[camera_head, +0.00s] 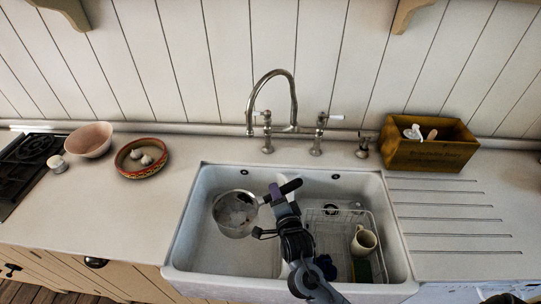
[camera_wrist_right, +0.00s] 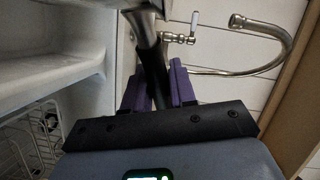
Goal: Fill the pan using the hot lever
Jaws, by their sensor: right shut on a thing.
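A metal pan (camera_head: 229,222) with a dark handle (camera_head: 291,186) is in the left part of the white sink, below and left of the spout. My right gripper (camera_head: 282,194) is shut on the handle; in the right wrist view the black handle (camera_wrist_right: 152,62) passes between its purple fingers (camera_wrist_right: 158,88). Whether the pan touches the sink floor is unclear. The faucet (camera_head: 293,95) has a left lever (camera_head: 264,116) and a right lever (camera_head: 329,117), both with white grips. No marking shows which is hot. No water stream is visible.
A wire rack (camera_head: 316,232) with a cream mug (camera_head: 363,241) fills the sink's right side. A wooden box (camera_head: 430,152) stands at the counter's right back. A pink bowl (camera_head: 89,140) and patterned dish (camera_head: 128,170) are at left. Counter beside the sink's left edge is clear.

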